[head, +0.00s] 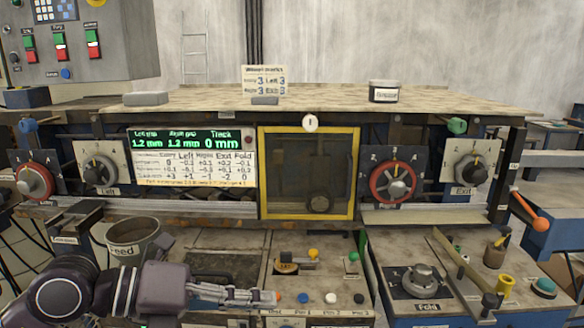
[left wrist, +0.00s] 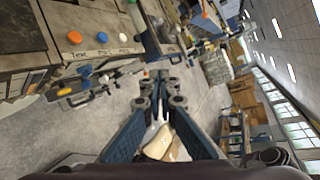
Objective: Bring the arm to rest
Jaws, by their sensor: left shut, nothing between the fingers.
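My left arm comes in from the lower left of the head view. Its left gripper (head: 268,297) is shut and empty, pointing right across the front of the machine near the button row. In the left wrist view the same gripper's fingers (left wrist: 160,82) come together over the grey floor, with nothing visible between the tips. The orange button (left wrist: 75,38) and the blue button (left wrist: 102,34) stand beside it there, apart from the fingers. My right gripper is in neither view.
The laminating machine has a yellow-framed window (head: 354,178), a green display (head: 190,140), red dials (head: 397,181) and a Fold knob (head: 422,280). A Feed pot (head: 132,242) stands just behind my left arm. An orange-ended lever (head: 541,224) sticks out at right. Open floor shows in the wrist view.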

